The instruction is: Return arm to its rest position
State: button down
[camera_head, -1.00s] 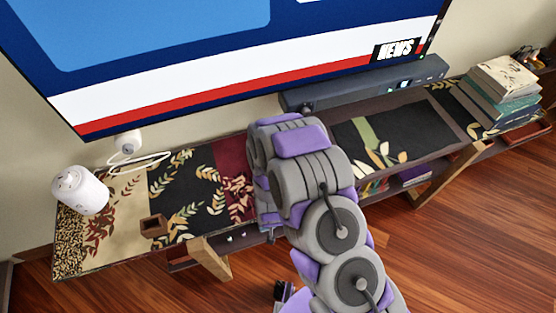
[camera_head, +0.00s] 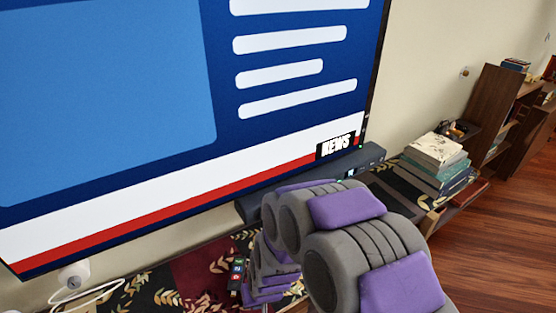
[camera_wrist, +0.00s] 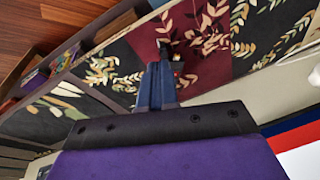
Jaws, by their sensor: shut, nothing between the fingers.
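My arm (camera_head: 345,235), grey with purple pads, rises in the lower middle of the head view in front of the low patterned console. My gripper (camera_wrist: 162,75) shows in the wrist view as dark blue fingers pressed together, with nothing visible between them. It points toward the console's leaf-patterned top (camera_wrist: 210,45). A small dark item shows just beyond the fingertips, and I cannot tell whether they touch it. In the head view the gripper is not clear behind the arm links.
A large television (camera_head: 180,120) fills the upper left, with a soundbar (camera_head: 368,163) below it. A book stack (camera_head: 438,165) stands on the console's right end. A white device (camera_head: 74,275) with a cable is at lower left. Wooden floor (camera_head: 500,240) lies open at right.

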jog(key=s+d+r+m+g+h, duration=0.2)
jog(key=s+d+r+m+g, duration=0.1)
jog(key=s+d+r, duration=1.6)
jog(key=s+r, duration=0.3)
jog(key=shift+s+d+r+g, duration=0.2)
jog(key=shift+d+g, duration=0.1)
jog(key=shift+d, duration=0.1)
jog(key=shift+w+a, duration=0.1)
jog(key=shift+w, duration=0.05)
